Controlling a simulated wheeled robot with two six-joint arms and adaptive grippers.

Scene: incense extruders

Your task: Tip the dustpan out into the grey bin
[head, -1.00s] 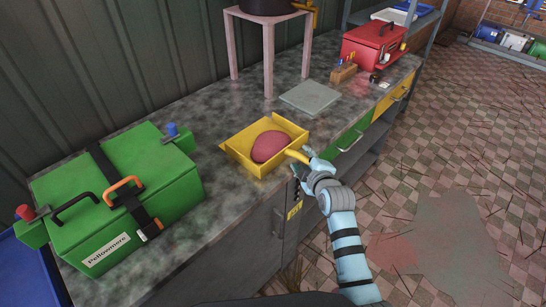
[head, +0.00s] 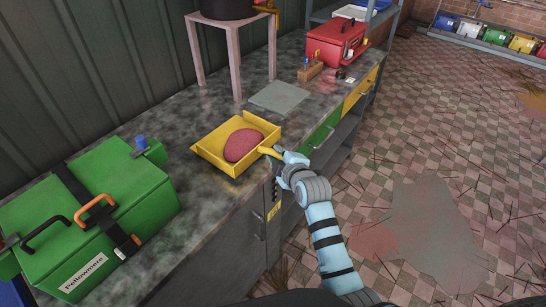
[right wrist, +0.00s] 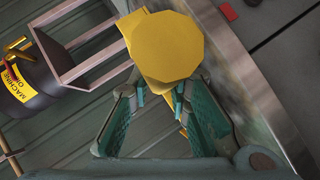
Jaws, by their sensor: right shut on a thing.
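The yellow dustpan (head: 206,154) is at the front part of the bench top in the head view, open side up. A dark red rounded lump (head: 240,146) lies in it. I cannot tell whether the pan rests on the bench or hangs just above. My right gripper (head: 279,154) is shut on the dustpan's handle at the bench's front edge. In the right wrist view the gripper (right wrist: 157,96) is around a yellow faceted piece (right wrist: 165,45), seemingly the handle's end, which hides much beyond it. My left gripper is out of view. No bin is clearly grey.
A green case (head: 125,195) stands left of the dustpan on the bench (head: 190,215). A grey flat plate (head: 280,97), a pink stand (head: 233,55) and a red toolbox (head: 335,42) are farther back. Coloured bins, including a pale one (head: 467,28), line the far wall. The tiled floor (head: 430,130) is open.

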